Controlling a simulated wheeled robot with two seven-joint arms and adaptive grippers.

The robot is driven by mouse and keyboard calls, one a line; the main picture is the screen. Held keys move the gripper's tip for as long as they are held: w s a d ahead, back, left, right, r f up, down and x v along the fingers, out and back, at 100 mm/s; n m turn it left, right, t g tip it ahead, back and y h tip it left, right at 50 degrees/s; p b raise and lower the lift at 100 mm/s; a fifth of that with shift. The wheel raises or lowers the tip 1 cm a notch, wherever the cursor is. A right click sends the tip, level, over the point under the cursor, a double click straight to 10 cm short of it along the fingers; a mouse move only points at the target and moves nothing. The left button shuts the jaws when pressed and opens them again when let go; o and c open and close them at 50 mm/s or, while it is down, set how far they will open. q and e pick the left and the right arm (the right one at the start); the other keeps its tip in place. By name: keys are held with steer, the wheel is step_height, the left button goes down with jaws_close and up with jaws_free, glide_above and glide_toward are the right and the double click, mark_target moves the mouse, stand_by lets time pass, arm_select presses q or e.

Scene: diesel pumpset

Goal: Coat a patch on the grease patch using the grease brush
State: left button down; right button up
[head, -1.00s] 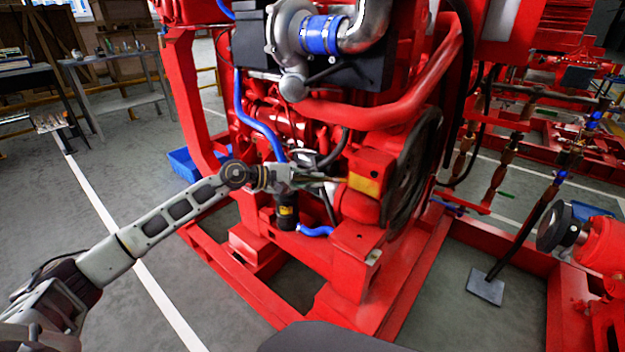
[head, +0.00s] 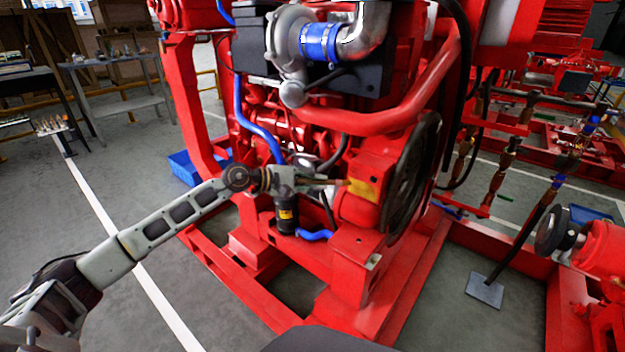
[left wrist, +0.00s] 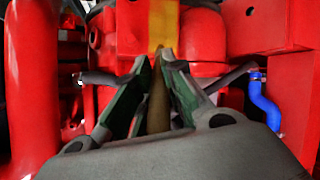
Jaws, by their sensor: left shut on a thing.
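The grease patch (head: 365,189) is a yellow area on the front of a red block on the engine. It also shows at the top of the left wrist view (left wrist: 163,20). My left gripper (head: 312,182) is shut on the grease brush (head: 336,182), a thin brownish stick pointing right at the patch. In the left wrist view the brush handle (left wrist: 157,108) lies between the green-sided fingers. The brush's far end is at the patch's left edge in the head view; I cannot tell whether it touches. My right gripper is not in view.
Blue hoses (head: 259,130) and a black cylinder (head: 286,216) are close around the left gripper. A black wheel (head: 412,178) stands just right of the patch. The red base frame (head: 345,305) lies below. Open floor is at the left.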

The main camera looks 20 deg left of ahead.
arm_select(q)
steer(key=shift+s+d+r+p, duration=0.1)
steer(key=shift+s+d+p, duration=0.15)
steer(key=shift+d, duration=0.3)
steer(key=shift+s+d+p, duration=0.15)
steer(key=shift+d+p, duration=0.15)
steer(key=shift+d, duration=0.25)
steer(key=shift+d, duration=0.1)
steer(key=shift+s+d+p, duration=0.35)
steer(key=shift+d+p, duration=0.3)
steer(key=shift+d, duration=0.15)
steer(key=shift+s+d+p, duration=0.3)
steer(key=shift+d+p, duration=0.3)
steer(key=shift+d, duration=0.2)
steer(key=shift+d, duration=0.1)
